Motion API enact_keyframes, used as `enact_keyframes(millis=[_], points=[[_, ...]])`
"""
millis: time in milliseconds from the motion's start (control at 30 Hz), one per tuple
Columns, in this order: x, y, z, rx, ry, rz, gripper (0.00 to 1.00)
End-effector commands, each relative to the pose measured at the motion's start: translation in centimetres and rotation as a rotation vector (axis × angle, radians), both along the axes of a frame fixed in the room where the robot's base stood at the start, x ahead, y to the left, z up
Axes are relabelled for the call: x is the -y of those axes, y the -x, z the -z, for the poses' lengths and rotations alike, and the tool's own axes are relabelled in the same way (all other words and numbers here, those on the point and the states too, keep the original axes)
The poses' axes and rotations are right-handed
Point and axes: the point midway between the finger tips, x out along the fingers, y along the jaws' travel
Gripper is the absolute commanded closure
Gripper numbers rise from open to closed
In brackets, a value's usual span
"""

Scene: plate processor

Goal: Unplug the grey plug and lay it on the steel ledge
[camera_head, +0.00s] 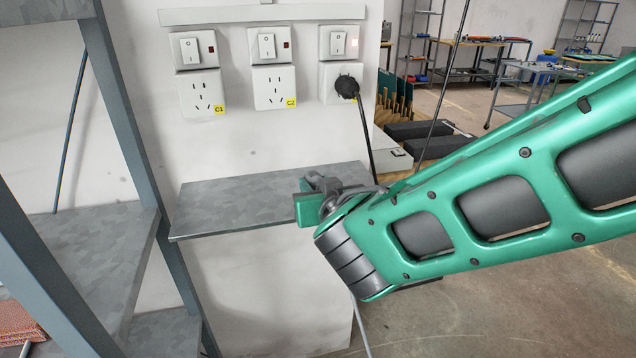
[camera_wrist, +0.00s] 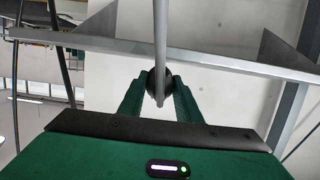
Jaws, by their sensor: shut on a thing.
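My gripper (camera_head: 318,190) is shut on the grey plug (camera_wrist: 158,86), which looks dark and round between the two green fingers in the wrist view. A grey cable (camera_wrist: 160,30) runs from the plug across the picture of the ledge, and a length of it hangs below my arm in the head view. The steel ledge (camera_head: 235,195) is fixed to the wall under the sockets. My gripper is close to its right part in the head view; whether anything touches it I cannot tell. Sockets C1 (camera_head: 202,94) and C2 (camera_head: 273,88) are empty.
A black plug (camera_head: 346,87) with a black cable sits in the right-hand socket, its cable passing down behind my arm. A grey shelf frame (camera_head: 128,110) stands at the left. The left and middle of the ledge are bare. Workbenches stand far back at right.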

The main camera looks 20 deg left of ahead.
Motion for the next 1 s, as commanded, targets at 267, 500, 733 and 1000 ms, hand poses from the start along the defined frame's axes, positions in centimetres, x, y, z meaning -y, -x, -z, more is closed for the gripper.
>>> enact_keyframes(millis=[267,500,733,1000], points=[[-0.1,-0.1,0.2,0.0,-0.001,0.0,1.0],[-0.1,-0.1,0.2,0.0,0.0,-0.001,0.47],[-0.1,-0.1,0.2,0.0,0.0,-0.001,0.47],[0.9,1.8,-0.4,-0.001,-0.001,-0.004,0.47]])
